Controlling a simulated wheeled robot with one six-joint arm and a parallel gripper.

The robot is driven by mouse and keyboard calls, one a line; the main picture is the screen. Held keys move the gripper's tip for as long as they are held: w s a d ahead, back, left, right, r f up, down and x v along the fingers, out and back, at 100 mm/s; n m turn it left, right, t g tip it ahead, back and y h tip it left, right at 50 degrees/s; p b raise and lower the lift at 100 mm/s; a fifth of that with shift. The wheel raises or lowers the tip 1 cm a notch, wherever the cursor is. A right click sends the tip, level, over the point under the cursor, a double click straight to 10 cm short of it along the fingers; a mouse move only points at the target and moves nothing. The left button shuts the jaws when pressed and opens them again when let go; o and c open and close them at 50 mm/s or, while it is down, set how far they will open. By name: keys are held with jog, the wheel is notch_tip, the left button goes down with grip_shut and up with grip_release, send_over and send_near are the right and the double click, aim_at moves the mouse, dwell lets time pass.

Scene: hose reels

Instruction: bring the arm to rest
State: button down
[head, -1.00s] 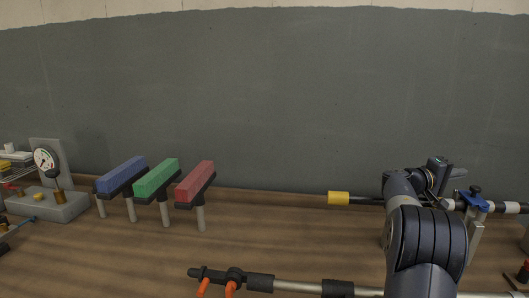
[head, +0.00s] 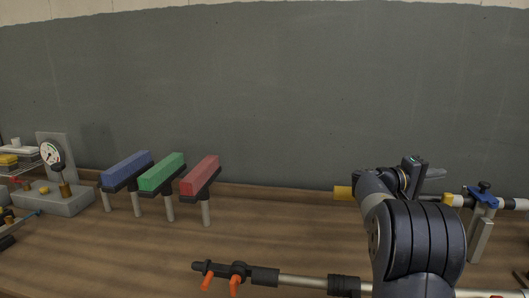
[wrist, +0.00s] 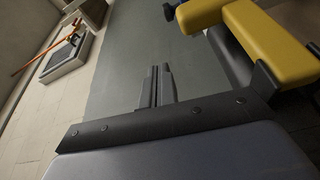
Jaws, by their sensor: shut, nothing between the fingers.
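My arm stands at the right of the head view, and my gripper (head: 434,173) is at its far end, partly hidden by the wrist housing. In the wrist view my gripper (wrist: 157,84) has its two fingers together with nothing between them. It is clear of the things around it, with a grey surface behind it.
Blue (head: 127,168), green (head: 162,172) and red (head: 200,175) bars stand on posts on the bench. A gauge block (head: 62,201) is at the left. A pipe with orange handles (head: 237,274) lies in front. A yellow-ended rod (head: 343,193) passes behind my arm. A yellow bar (wrist: 275,45) is close in the wrist view.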

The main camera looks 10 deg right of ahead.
jog(key=w+d+r+p, duration=0.1)
jog(key=d+p, duration=0.4)
jog(key=d, duration=0.5)
jog(key=shift+d, duration=0.35)
jog(key=n+p, duration=0.1)
jog(key=p, duration=0.2)
jog(key=shift+w+p, duration=0.35)
jog(key=shift+p, duration=0.05)
jog(key=p, duration=0.2)
jog(key=n+y+p, duration=0.1)
jog(key=p, duration=0.2)
jog(key=shift+w+d+n, duration=0.2)
jog(key=shift+w+n, duration=0.1)
jog(key=shift+w, duration=0.1)
